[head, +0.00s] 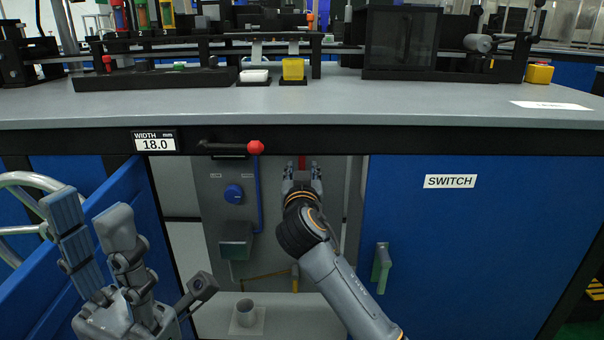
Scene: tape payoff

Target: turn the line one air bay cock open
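The open bay under the bench shows a grey panel (213,215) with a blue round knob (233,193) and a thin blue pipe (259,190). A narrow red part (302,162) stands upright further right in the bay; it may be the cock's handle, but its lower part is hidden. My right gripper (302,176) reaches into the bay, its fingers just below and around this red part. I cannot tell whether they touch it. My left gripper (97,230) is at the lower left, fingers spread and empty, in front of the open blue door.
The blue door (100,215) stands open at left; a closed blue door labelled SWITCH (450,240) is at right. A red-ended lever (255,147) sits under the bench edge.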

